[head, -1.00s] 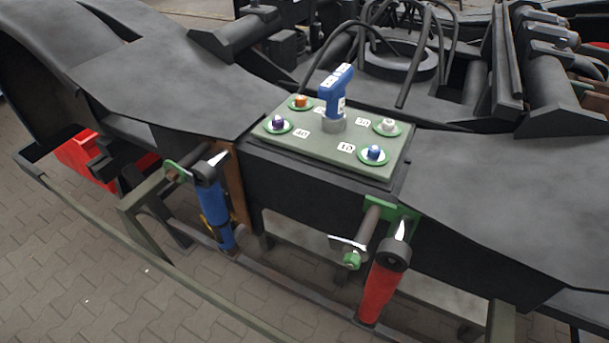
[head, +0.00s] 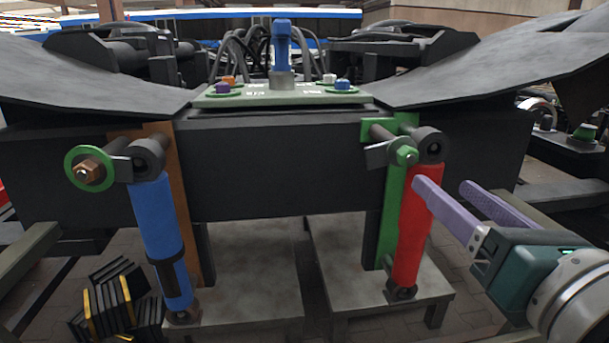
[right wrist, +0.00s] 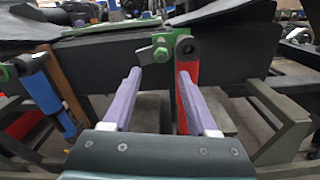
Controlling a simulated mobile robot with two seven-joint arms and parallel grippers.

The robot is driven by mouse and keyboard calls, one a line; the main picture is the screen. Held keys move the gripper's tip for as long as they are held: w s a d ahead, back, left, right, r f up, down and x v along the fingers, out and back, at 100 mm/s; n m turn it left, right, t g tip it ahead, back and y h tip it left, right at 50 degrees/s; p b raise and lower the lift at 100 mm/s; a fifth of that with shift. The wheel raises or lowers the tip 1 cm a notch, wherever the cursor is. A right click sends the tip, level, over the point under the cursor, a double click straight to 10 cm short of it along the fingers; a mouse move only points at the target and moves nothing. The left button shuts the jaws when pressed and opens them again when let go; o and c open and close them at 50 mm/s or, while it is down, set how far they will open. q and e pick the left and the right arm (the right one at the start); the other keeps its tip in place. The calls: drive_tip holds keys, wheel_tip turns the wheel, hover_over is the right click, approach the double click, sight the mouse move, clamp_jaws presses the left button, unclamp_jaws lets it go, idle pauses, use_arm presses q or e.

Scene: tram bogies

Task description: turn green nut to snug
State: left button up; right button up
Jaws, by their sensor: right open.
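The green nut (head: 405,156) sits on the end of a bolt beside the top eye of the red damper (head: 410,225). In the right wrist view the green nut (right wrist: 160,54) shows ahead of and above the fingertips. My right gripper (head: 455,184) is open and empty, with two purple fingers. In the head view it is at the right, by the red damper and below the nut, apart from the nut. In the right wrist view the fingers (right wrist: 157,75) point toward the damper's top. My left gripper is not in view.
A blue damper (head: 158,225) with a copper-coloured nut (head: 88,170) in a green ring hangs at the left. A blue tool (head: 281,45) stands on the green plate (head: 260,97) above. Grey stands (head: 390,292) are below. Black and yellow blocks (head: 112,300) lie at lower left.

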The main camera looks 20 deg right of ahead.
sight(410, 154)
drive_tip(key=x, duration=0.4)
drive_tip(key=p+x, duration=0.1)
drive_tip(key=x, duration=0.4)
drive_tip(key=shift+w+d+r, duration=0.1)
drive_tip(key=shift+d+r, duration=0.05)
drive_tip(key=shift+d, duration=0.1)
clamp_jaws()
